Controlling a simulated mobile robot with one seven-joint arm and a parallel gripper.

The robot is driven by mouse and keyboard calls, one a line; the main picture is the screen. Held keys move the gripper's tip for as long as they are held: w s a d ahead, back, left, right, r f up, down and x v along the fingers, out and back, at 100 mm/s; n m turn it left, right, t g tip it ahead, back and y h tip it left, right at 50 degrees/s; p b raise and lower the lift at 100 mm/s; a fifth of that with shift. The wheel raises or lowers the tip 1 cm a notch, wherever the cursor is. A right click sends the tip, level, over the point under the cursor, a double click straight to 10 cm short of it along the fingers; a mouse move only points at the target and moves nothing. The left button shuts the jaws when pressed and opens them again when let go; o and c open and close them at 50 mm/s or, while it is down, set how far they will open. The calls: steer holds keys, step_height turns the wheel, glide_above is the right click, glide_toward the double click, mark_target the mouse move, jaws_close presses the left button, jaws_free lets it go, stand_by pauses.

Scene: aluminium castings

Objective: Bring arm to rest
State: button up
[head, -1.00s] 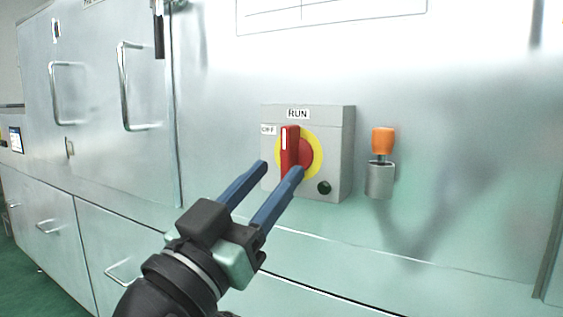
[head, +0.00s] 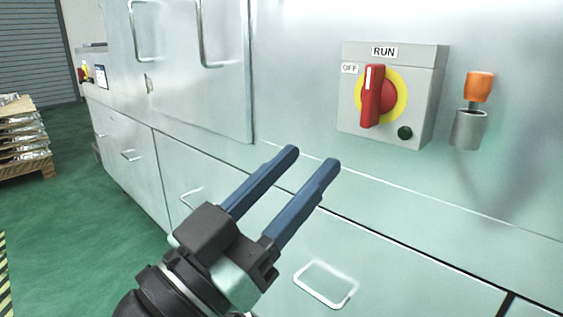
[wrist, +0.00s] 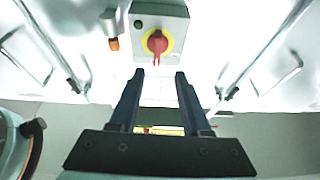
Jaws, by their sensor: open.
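My gripper (head: 312,158) has two blue fingers, spread apart with nothing between them. In the head view it is in front of the cabinet, below and left of a grey switch box (head: 428,98). The box has a red rotary handle (head: 376,97) on a yellow ring, standing upright and pointing at the RUN label; an OFF label is at its left. In the wrist view the red handle (wrist: 157,42) lies beyond the open fingertips, clear of them.
The metal cabinet (head: 290,70) has drawers below and door handles at left. An orange-topped plug (head: 479,87) sits in a holder right of the box. Green floor (head: 80,190) is open at left, with a pallet of stacked castings (head: 22,140) on it.

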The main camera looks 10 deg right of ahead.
step_height(320, 180, up, 11)
steer(key=w+a+n+t+y+p, duration=0.2)
steer(key=n+t+y+p, duration=0.25)
steer(key=t+y, duration=0.35)
steer(key=s+a+r+n+t+y+p, duration=0.25)
steer(key=s+r+y, duration=0.2)
steer(key=r, duration=0.25)
steer(key=s+a+r+n+t+y+p, duration=0.2)
steer(key=s+r+n+t+y, duration=0.1)
steer(key=r+y, duration=0.3)
step_height(320, 180, up, 36)
steer(key=h+p, duration=0.1)
steer(key=p, duration=3.4)
steer(key=shift+w+p, duration=0.2)
steer(key=shift+p, duration=0.15)
steer(key=shift+a, duration=0.1)
